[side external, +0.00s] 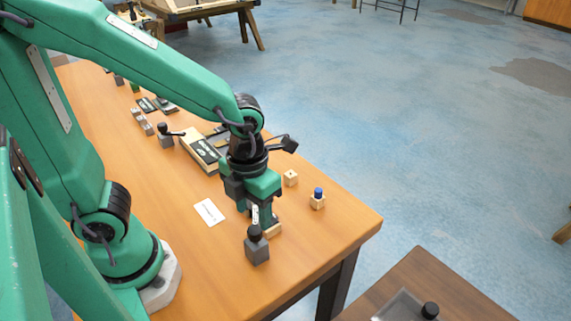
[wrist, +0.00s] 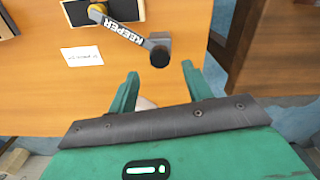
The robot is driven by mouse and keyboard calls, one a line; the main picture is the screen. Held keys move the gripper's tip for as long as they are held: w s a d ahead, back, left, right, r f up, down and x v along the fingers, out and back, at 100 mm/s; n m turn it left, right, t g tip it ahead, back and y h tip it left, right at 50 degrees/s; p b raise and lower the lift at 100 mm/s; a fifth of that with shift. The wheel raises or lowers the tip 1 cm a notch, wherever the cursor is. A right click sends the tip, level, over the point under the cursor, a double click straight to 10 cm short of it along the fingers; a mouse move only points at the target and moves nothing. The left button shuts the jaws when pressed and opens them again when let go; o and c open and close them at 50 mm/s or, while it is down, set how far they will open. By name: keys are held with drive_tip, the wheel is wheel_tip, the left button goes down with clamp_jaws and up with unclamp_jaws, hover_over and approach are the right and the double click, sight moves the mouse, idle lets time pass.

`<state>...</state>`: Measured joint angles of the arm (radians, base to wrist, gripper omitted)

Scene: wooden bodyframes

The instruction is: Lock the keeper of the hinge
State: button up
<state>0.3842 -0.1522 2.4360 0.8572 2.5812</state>
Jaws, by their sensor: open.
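The keeper (wrist: 126,32) is a grey lever with a white KEEPER label. In the wrist view it runs diagonally from a yellow pivot on a dark hinge block (wrist: 124,9) to a black round knob (wrist: 160,57). My gripper (wrist: 160,72) is open, with its two green fingers pointing toward the knob end and nothing clearly held. In the side view my gripper (side external: 264,221) is low over the table, and its body hides much of what lies behind it. Whether the keeper is locked cannot be told.
A grey block with a black knob (side external: 257,249) stands just in front of my gripper. A small wooden block (side external: 290,178) and a blue-topped one (side external: 318,201) stand to the right. A white card (side external: 209,212) lies left. The front right table corner is clear.

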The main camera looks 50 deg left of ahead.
drive_tip(key=shift+r, duration=1.35)
drive_tip(key=a+r+n+t, duration=0.2)
drive_tip(key=a+r+n, duration=0.2)
drive_tip(key=n, duration=1.3)
drive_tip(key=s+a+r+n+t, duration=0.1)
drive_tip(key=a+r+n+t, duration=0.2)
drive_tip(key=n, duration=1.4)
wheel_tip(320, 180, up, 2)
drive_tip(key=shift+a+r+t, duration=0.15)
drive_tip(key=shift+a+t, duration=0.15)
drive_tip(key=shift+a, duration=0.95)
